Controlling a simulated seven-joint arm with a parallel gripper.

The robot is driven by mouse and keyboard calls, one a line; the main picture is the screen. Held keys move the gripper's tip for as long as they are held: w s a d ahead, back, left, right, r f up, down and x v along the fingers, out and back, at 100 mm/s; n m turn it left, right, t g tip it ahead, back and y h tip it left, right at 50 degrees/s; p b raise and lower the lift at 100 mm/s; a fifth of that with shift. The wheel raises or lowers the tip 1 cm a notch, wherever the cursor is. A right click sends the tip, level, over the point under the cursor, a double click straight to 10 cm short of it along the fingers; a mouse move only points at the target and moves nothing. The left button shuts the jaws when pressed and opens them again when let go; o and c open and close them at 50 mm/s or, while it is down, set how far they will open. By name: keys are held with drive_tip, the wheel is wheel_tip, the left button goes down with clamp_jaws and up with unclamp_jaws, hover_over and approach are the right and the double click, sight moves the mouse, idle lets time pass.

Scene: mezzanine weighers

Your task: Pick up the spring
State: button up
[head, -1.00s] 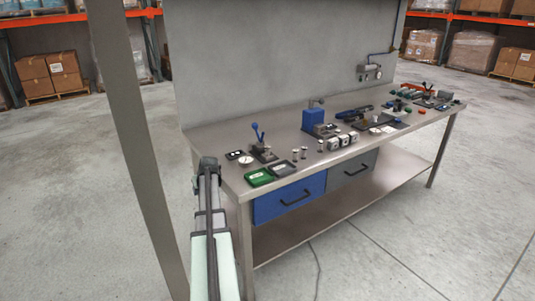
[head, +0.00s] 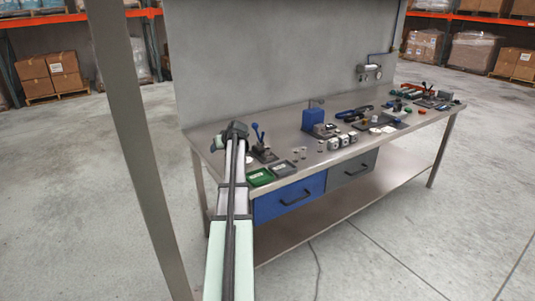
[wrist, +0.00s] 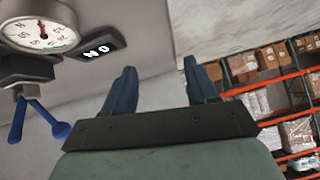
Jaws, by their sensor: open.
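I cannot pick out a spring for certain in either view. Several small upright pieces stand on the bench (head: 232,197), among them one (head: 320,147) left of the white-faced blocks, too small to identify. My gripper (wrist: 160,68) shows in the wrist view with its two dark blue fingers apart and nothing between them. In the head view the end of my arm is over the left end of the bench, where it hides part of the top.
A dial gauge (wrist: 40,33), a black label plate (wrist: 97,45) and a blue-handled clamp (wrist: 38,122) are left of my fingers in the wrist view. A green tray (head: 260,178) and a grey tray (head: 284,168) sit at the bench's front edge. A blue press (head: 314,119) stands mid-bench.

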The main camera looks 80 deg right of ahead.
drive_tip(key=s+d+r+m+g+y, duration=0.1)
drive_tip(key=s+d+r+m+g, duration=0.35)
drive_tip(key=s, duration=0.45)
drive_tip(key=m+g, duration=0.3)
drive_tip(key=m, duration=0.2)
approach(267, 147)
drive_tip(key=shift+n+y, duration=0.25)
drive_tip(key=shift+y, duration=0.05)
drive_tip(key=x, duration=0.9)
drive_tip(key=shift+d, duration=0.4)
drive_tip(key=shift+c, duration=0.3)
clamp_jaws()
